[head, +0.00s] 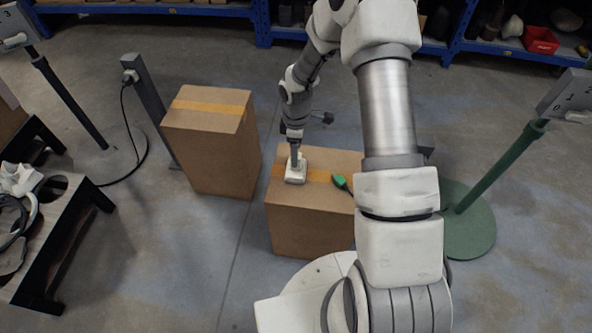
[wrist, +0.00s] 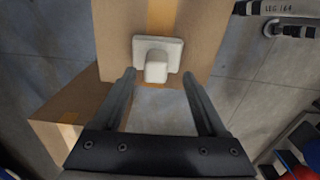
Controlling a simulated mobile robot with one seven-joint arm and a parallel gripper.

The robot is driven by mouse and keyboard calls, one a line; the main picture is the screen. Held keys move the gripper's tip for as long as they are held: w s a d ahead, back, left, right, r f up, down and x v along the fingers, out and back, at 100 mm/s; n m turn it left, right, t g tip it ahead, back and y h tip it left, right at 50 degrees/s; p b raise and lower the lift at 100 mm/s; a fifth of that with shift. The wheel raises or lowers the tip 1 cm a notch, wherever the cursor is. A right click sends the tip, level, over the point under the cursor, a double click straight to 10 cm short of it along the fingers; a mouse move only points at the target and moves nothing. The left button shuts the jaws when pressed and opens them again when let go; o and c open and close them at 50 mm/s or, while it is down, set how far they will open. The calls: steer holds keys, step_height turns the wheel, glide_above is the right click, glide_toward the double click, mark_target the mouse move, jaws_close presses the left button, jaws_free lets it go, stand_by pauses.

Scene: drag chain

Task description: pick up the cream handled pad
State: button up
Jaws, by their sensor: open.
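The cream handled pad (head: 296,176) rests on top of a cardboard box (head: 300,225), near the box's left edge and over its tape strip. In the wrist view the pad (wrist: 174,47) shows a flat square base with a block handle standing up from it. My gripper (head: 294,153) is just above the pad in the head view. In the wrist view my gripper (wrist: 158,78) is open and empty, with one finger on each side of the handle's line. I cannot tell how far the fingertips are from the handle.
A green-headed tool (head: 341,182) with a black handle lies right of the pad on the same box. A taller cardboard box (head: 213,145) stands to the left. A post with a green base (head: 465,222) stands at right. Blue shelving (head: 262,25) runs along the back.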

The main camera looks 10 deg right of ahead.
steer(key=shift+w+f+b, duration=0.15)
steer(key=shift+f+b, duration=0.45)
steer(key=shift+f, duration=1)
steer(key=shift+w+f+b, duration=0.1)
steer(key=shift+f+b, duration=0.45)
steer(key=shift+f, duration=1)
steer(key=shift+c, duration=0.2)
jaws_close()
